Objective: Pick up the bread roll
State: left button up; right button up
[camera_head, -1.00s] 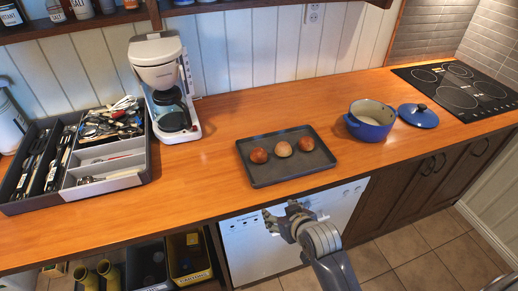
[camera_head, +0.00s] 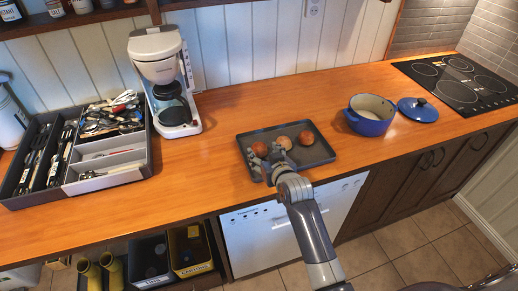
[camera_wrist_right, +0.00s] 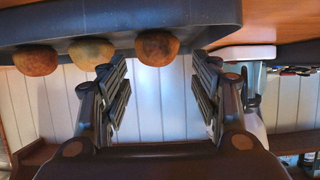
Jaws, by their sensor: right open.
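Three round bread rolls lie in a row on a dark tray (camera_head: 312,160): a brown left roll (camera_head: 260,149), a paler middle roll (camera_head: 283,142) and a brown right roll (camera_head: 306,138). In the right wrist view, which looks upside down, the left roll (camera_wrist_right: 157,45) lies beyond the gap between the open fingers (camera_wrist_right: 160,98). The middle roll (camera_wrist_right: 92,52) and right roll (camera_wrist_right: 36,60) are off to the left side. My left gripper is not in view.
A blue pot (camera_head: 370,122) and its blue lid (camera_head: 417,110) stand right of the tray. A coffee maker (camera_head: 165,85) and a utensil tray (camera_head: 107,182) stand left. The counter (camera_head: 220,165) between coffee maker and dark tray is clear.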

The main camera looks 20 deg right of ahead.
aim_at(261, 149)
jog(key=shift+w+f+p, duration=0.15)
jog(key=shift+w+p, duration=0.2)
jog(key=shift+w, duration=0.3)
jog(key=shift+p+x, duration=0.4)
jog(key=shift+x, duration=1.6)
jog(key=shift+s+d+f, duration=0.1)
jog(key=c, duration=0.5)
